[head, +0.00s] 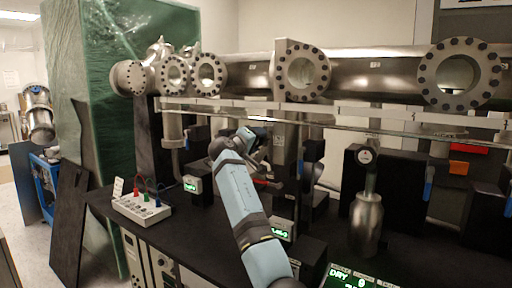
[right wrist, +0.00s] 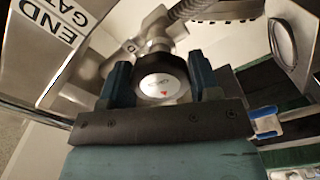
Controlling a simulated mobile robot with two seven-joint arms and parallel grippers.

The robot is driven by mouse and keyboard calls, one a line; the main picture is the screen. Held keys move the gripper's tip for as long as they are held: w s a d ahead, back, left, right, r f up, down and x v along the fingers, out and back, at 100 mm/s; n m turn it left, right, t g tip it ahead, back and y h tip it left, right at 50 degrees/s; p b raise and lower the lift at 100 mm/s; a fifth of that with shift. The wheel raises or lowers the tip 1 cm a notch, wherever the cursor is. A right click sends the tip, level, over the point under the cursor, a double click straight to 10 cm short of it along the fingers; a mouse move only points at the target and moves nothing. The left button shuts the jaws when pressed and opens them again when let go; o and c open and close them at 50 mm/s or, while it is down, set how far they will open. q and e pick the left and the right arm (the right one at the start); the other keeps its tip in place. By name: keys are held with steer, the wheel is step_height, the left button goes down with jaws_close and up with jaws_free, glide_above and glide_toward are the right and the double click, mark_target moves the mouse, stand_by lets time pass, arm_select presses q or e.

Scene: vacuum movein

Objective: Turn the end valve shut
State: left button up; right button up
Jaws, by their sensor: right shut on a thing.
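The end valve's round knob (right wrist: 162,77), black-rimmed with a white cap and a small red mark, sits between the two blue fingers of my right gripper (right wrist: 160,82) in the right wrist view. The fingers are shut on the knob, one on each side. A plate lettered "END GATE" (right wrist: 52,30) is at the upper left there. In the head view my blue right arm reaches up from the bottom to the right gripper (head: 243,141) below the steel vacuum tube (head: 250,75). The knob and fingertips are hard to make out there. My left gripper is not in view.
A long rail (head: 330,120) runs below the flanged tube. A white box (head: 141,208) with coloured plugs stands on the black bench (head: 190,225). A steel cylinder (head: 366,225) stands at right. A green wrapped crate (head: 110,60) is at left.

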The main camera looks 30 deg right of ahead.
steer(key=m, duration=0.1)
steer(key=m+b, duration=0.2)
steer(key=shift+f+m, duration=0.25)
steer(key=shift+m, duration=0.15)
steer(key=m+b, duration=0.2)
steer(key=m, duration=0.1)
steer(key=shift+m, duration=0.3)
steer(key=m+b, duration=0.2)
steer(key=shift+m, duration=0.3)
steer(key=shift+m+b, duration=0.4)
steer(key=shift+m, duration=0.4)
steer(key=shift+w+m+b, duration=0.1)
steer(key=shift+m+b, duration=0.3)
steer(key=shift+m, duration=0.6)
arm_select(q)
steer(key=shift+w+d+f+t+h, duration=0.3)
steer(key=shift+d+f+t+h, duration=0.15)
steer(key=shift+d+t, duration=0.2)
arm_select(e)
steer(key=shift+r+m, duration=0.1)
steer(key=shift+m, duration=0.2)
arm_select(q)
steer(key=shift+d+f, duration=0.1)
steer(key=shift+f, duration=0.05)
arm_select(e)
steer(key=shift+a+m, duration=0.1)
steer(key=shift+m, duration=0.2)
